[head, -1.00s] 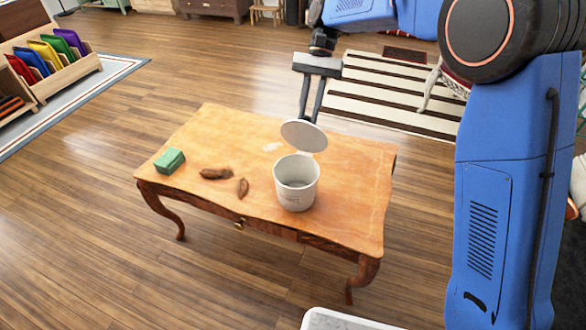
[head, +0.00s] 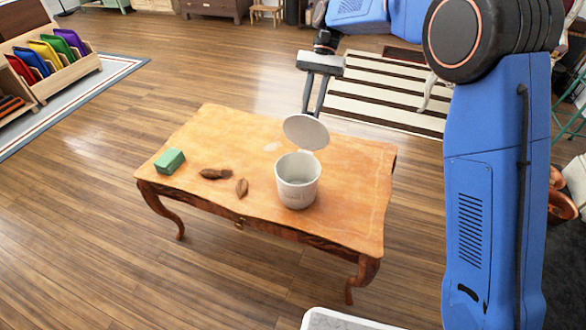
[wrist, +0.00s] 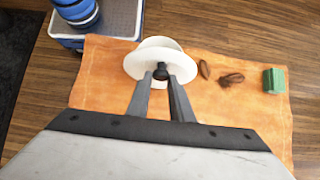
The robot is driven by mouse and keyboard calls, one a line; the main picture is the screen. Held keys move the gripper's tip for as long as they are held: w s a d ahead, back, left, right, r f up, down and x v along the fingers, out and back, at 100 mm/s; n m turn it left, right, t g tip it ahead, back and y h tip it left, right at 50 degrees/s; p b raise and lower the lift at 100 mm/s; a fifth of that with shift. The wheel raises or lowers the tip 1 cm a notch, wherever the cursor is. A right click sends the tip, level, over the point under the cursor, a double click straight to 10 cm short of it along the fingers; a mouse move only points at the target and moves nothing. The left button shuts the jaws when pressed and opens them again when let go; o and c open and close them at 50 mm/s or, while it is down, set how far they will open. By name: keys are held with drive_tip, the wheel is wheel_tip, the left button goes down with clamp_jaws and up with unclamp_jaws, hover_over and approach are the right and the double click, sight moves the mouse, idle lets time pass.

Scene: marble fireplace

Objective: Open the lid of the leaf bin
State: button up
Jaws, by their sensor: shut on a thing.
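The leaf bin (head: 297,187) is a white round bucket standing upright on the wooden table (head: 225,130). Its round white lid (head: 305,131) is raised and tilted up at the bin's back edge, so the bin's mouth shows open in the head view. My gripper (head: 313,112) is behind the lid, its fingers reaching down to it. In the wrist view the lid (wrist: 160,56) fills the space beyond the fingertips, and my gripper (wrist: 162,80) is shut on the dark knob (wrist: 161,71) on its top. The lid hides most of the bin there.
A green block (head: 170,161) and two brown leaf-like pieces (head: 215,174) (head: 242,188) lie on the table left of the bin. The table's right part is clear. A shelf of colored items (head: 50,60) stands far left.

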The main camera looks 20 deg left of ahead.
drive_tip(key=w, duration=0.1)
drive_tip(key=w+g, duration=0.1)
drive_tip(key=shift+w+d+f, duration=0.1)
drive_tip(key=shift+w+f, duration=0.25)
drive_tip(key=shift+w, duration=0.05)
drive_tip(key=o, duration=0.6)
drive_tip(key=shift+o, duration=0.2)
wheel_tip(320, 180, up, 6)
drive_tip(key=s, duration=0.2)
idle(0.5)
idle(0.4)
